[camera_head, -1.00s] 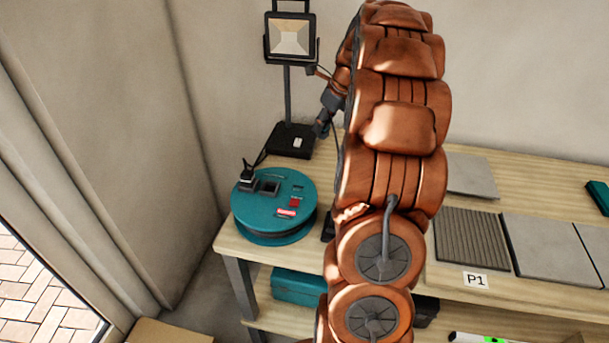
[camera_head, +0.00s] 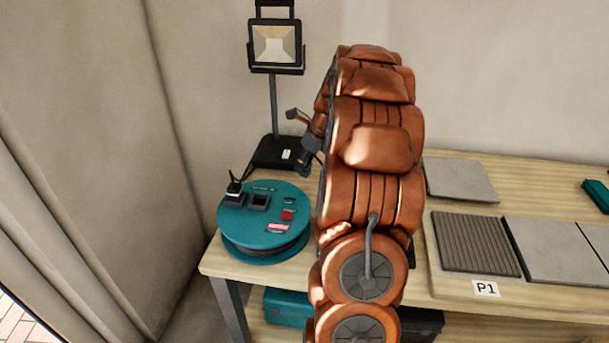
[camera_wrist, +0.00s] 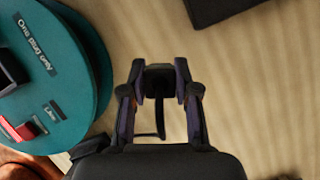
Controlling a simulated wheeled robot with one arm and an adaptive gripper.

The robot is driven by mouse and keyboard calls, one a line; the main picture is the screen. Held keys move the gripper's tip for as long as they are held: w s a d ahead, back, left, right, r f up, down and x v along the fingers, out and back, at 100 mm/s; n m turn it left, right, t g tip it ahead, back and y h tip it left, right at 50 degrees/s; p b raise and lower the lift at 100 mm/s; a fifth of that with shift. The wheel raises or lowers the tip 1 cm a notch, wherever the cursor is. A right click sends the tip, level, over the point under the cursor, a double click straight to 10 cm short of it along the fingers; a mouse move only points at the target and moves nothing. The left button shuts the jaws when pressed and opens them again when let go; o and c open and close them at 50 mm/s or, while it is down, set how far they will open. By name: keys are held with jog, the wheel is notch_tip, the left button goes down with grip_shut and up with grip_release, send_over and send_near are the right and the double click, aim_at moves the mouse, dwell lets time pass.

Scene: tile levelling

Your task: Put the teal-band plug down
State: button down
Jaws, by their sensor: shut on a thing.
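My gripper (camera_wrist: 160,92) is shut on a dark plug (camera_wrist: 158,77) in the wrist view, with a thin dark cord below it. I cannot make out a teal band on it. In the head view my gripper (camera_head: 304,165) is above the bench, right of the teal cable reel (camera_head: 236,226) and near the lamp base. The held plug is too small and dark to tell apart there. The wrist view shows bare wood beyond the fingers, and the reel (camera_wrist: 78,75) to the left. Another black plug (camera_head: 235,188) stands in one reel socket; the socket beside it (camera_head: 258,202) looks empty.
A work lamp (camera_head: 274,45) on a black base (camera_head: 272,152) stands behind the reel. A board with a ribbed tile (camera_head: 474,243), grey tiles (camera_head: 548,250) and a P1 label (camera_head: 486,288) lies to the right. My arm hides the bench between.

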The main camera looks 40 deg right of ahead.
aim_at(305, 174)
jog(key=shift+f, duration=2.15)
jog(key=shift+f, duration=0.1)
jog(key=c, duration=0.9)
grip_release()
jog(key=shift+o, duration=0.2)
jog(key=v, duration=1.2)
